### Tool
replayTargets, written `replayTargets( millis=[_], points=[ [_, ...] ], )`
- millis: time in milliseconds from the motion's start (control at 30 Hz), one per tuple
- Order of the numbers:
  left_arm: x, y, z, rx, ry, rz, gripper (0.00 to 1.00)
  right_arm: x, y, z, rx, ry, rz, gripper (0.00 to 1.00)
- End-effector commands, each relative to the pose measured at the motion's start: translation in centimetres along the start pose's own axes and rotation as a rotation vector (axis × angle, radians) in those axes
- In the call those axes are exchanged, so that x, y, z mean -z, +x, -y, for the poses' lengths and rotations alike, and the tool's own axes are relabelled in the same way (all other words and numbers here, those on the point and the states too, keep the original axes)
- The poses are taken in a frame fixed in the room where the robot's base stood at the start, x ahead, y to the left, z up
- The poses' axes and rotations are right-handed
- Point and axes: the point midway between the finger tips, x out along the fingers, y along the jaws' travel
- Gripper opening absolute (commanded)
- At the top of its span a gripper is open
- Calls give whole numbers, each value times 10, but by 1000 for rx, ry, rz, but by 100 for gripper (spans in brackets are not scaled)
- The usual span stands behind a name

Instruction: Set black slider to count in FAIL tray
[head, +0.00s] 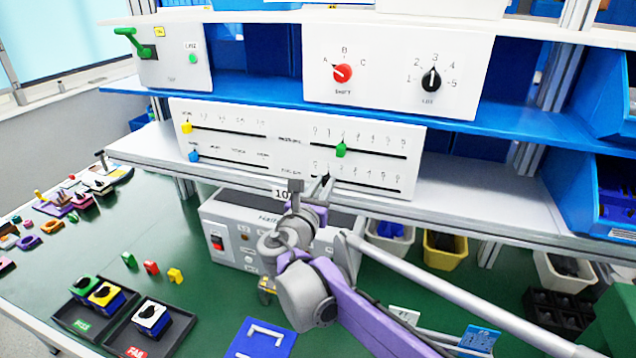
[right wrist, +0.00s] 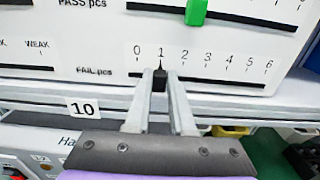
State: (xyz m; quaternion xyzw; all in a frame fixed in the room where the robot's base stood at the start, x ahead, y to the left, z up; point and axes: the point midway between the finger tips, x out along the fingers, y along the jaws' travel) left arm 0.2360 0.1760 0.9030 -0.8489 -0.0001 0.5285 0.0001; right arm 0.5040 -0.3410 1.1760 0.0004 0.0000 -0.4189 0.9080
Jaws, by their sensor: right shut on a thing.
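The black slider (right wrist: 159,84) sits on the FAIL pcs scale of the white slider panel (head: 240,145). In the right wrist view it lines up with the 1 mark. My right gripper (right wrist: 160,75) is shut on it, one finger on each side. In the head view my right arm covers part of the panel's lower edge. The FAIL tray (head: 112,341), dark with a red label, stands at the lower left and holds one block with a white top and black knob (head: 150,315). My left gripper is not in view.
The green slider (head: 341,150) sits just above, on the PASS pcs scale. Yellow (head: 187,127) and blue (head: 194,155) sliders are at the panel's left. The PASS tray (head: 75,322) holds two blocks. A grey power box (head: 225,225) stands below the shelf.

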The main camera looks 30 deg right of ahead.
Motion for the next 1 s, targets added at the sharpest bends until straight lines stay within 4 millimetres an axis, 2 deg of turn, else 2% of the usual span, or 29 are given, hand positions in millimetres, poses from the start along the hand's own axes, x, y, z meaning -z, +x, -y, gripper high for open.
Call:
replayTargets(
  millis=[33,67,200,233,500,633,1000],
  points=[
    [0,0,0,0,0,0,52,0,0,0,0,0,0,0],
    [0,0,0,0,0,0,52,0,0,0,0,0,0,25],
    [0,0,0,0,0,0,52,0,0,0,0,0,0,50],
    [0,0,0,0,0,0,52,0,0,0,0,0,0,52],
    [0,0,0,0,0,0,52,0,-1,0,-1,0,0,52],
    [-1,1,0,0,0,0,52,0,-10,-1,-2,0,0,52],
    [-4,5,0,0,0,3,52,1,-81,-1,-5,0,0,52]
  ],
)
